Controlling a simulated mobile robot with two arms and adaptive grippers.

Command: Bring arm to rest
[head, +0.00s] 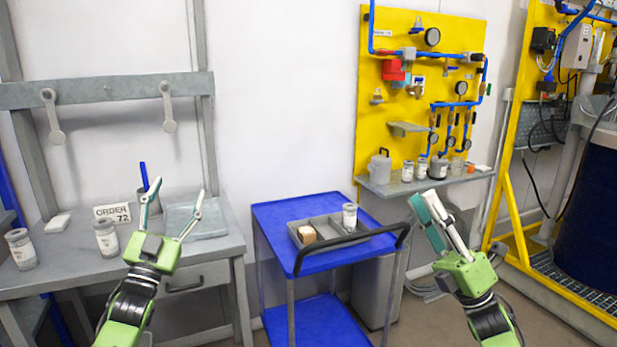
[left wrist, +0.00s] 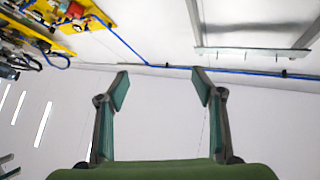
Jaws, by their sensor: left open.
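My left gripper (head: 176,194) is raised in front of the grey workbench (head: 218,262). Its two fingers are spread apart with nothing between them. In the left wrist view its open fingers (left wrist: 161,86) frame only the pale wall.
A blue cart (head: 270,222) carries a grey tray (head: 357,243) with a white jar (head: 349,216) and a tan block (head: 306,234). White jars (head: 106,238) and an order sign (head: 113,213) stand on the workbench. A yellow panel (head: 405,130) has a shelf of containers. A dark blue drum (head: 588,220) stands right.

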